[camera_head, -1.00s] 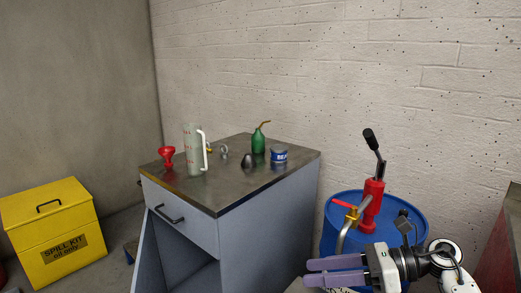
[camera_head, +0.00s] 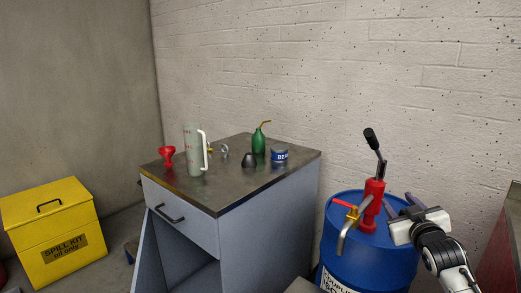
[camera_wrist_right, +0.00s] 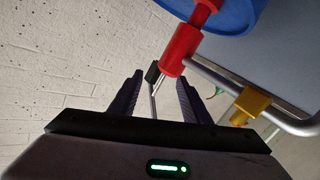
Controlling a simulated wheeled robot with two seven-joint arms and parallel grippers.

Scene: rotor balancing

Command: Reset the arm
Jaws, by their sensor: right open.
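My right gripper (camera_head: 402,205) is open beside the red hand pump (camera_head: 373,200) on the blue drum (camera_head: 345,258). In the right wrist view its two dark fingers (camera_wrist_right: 158,98) stand apart. The pump's lever with a black grip (camera_head: 369,138) rises up and leans left in the head view. In the right wrist view the black grip (camera_wrist_right: 152,73) and thin lever show in line with the gap between the fingers; I cannot tell whether the lever is between them. The pump body (camera_wrist_right: 180,50) lies beyond the fingertips. My left gripper is not in view.
A brass valve with a red handle (camera_head: 345,205) and a bent spout (camera_head: 347,236) stick out left of the pump. A grey cabinet (camera_head: 265,225) stands left, with a clear jug (camera_head: 193,152), red funnel, green oil can and blue tin on top. A yellow spill kit (camera_head: 55,225) is far left.

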